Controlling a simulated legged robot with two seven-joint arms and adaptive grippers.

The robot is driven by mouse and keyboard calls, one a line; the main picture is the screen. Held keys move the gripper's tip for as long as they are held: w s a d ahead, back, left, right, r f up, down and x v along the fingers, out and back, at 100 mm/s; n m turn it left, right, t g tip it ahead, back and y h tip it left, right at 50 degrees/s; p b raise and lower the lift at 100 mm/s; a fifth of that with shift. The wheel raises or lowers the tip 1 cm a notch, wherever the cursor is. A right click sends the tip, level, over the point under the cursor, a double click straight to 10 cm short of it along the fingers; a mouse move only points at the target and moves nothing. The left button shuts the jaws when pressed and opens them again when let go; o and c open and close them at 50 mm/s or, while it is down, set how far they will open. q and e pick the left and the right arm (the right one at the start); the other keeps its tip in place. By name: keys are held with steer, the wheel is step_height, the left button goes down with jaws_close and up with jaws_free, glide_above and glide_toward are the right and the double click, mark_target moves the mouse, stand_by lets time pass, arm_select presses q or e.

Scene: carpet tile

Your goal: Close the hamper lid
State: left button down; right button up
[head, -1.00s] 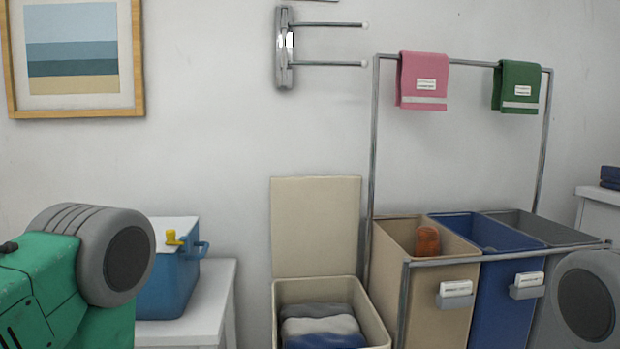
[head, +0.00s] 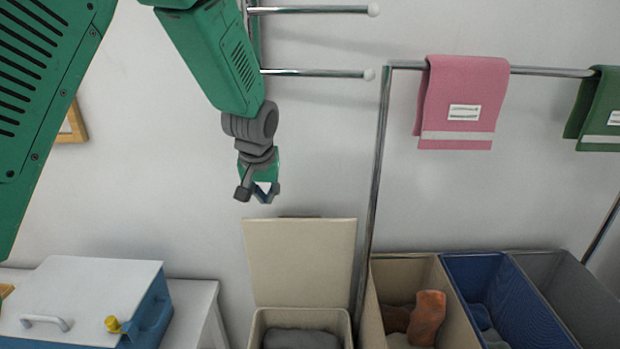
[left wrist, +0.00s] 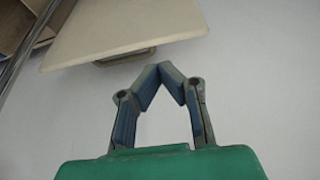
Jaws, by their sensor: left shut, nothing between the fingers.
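The beige hamper (head: 340,322) stands against the wall with grey cloth inside. Its beige lid (head: 300,262) is raised upright at the back, leaning near the wall. My left gripper (head: 261,198) hangs above the lid's top left corner, pointing down, shut and empty. In the left wrist view the closed fingertips (left wrist: 172,68) are just short of the lid's top edge and apart from it, and the lid (left wrist: 125,30) fills the upper middle. My right gripper is not in view.
A sorter with beige, blue (head: 500,290) and grey bins stands right of the hamper, its metal frame (head: 376,190) rising close beside the lid. Pink (head: 462,100) and green towels hang on its rail. A wall rack (head: 315,73) is behind my arm. A blue box (head: 150,315) with a white lid sits left.

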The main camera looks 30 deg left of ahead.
arm_select(q)
steer(key=x, duration=0.5)
steer(key=w+x, duration=0.1)
steer(key=x, duration=0.1)
steer(key=shift+w+a+f, duration=0.1)
steer(key=shift+w+a, duration=0.15)
steer(key=shift+a, duration=0.2)
steer(key=shift+w+f, duration=0.1)
steer(key=shift+f, duration=0.3)
steer(key=shift+d, duration=0.35)
steer(key=shift+b, duration=0.3)
